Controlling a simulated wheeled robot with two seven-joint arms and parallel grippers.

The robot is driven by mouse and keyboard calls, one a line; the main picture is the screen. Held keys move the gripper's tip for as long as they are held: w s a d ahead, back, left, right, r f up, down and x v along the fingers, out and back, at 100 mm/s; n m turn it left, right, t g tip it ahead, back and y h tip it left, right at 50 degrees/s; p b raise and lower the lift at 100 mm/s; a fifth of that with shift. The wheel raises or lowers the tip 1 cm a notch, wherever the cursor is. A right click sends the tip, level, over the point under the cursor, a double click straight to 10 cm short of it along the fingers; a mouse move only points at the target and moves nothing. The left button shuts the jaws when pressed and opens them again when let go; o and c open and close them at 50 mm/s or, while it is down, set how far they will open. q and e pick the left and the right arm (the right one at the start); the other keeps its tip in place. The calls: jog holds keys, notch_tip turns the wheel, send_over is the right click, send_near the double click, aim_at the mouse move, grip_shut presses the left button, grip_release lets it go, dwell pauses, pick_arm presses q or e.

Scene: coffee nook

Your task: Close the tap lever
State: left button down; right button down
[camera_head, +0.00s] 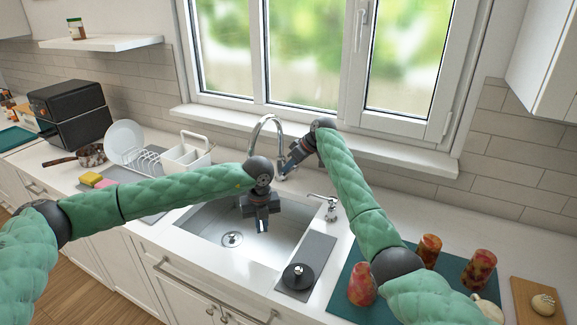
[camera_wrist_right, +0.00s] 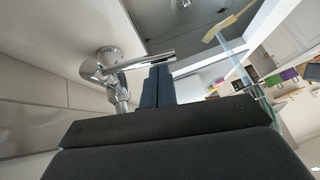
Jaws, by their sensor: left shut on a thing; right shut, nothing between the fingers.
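The chrome tap (camera_head: 268,122) stands behind the sink, its spout arched up. In the right wrist view its round base (camera_wrist_right: 104,66) and straight lever (camera_wrist_right: 146,60) show; the lever points right, across the tips of my fingers. My right gripper (camera_head: 286,170) is beside the tap, fingers together and empty. In the wrist view its blue fingertips (camera_wrist_right: 157,72) are close to the lever; I cannot tell whether they touch. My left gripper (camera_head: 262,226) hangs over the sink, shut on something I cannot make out. The lever is hard to make out in the head view.
The sink (camera_head: 205,225) is below the left gripper. A soap dispenser (camera_head: 330,207) stands right of it, near a grey mat (camera_head: 317,250) with a dark round object (camera_head: 298,276). A dish rack (camera_head: 150,160) and white caddy (camera_head: 185,155) stand left. The window sill (camera_head: 400,152) runs behind.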

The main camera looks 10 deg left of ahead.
pick_arm(q)
jog(key=shift+s+r, duration=0.1)
pick_arm(e)
jog(key=shift+s+f+n+t, duration=0.15)
jog(key=shift+s+f+t, duration=0.15)
jog(key=shift+f, duration=0.2)
jog(key=shift+s+f+n+t, duration=0.2)
jog(key=shift+f+t, duration=0.1)
jog(key=shift+f, duration=0.4)
pick_arm(q)
jog(key=shift+f, duration=0.2)
pick_arm(e)
jog(key=r, duration=0.3)
jog(key=w+r, duration=0.1)
jog(key=shift+a+r, duration=0.35)
pick_arm(q)
jog(key=shift+r, duration=0.15)
pick_arm(e)
jog(key=v, duration=1)
jog(key=shift+r, duration=0.3)
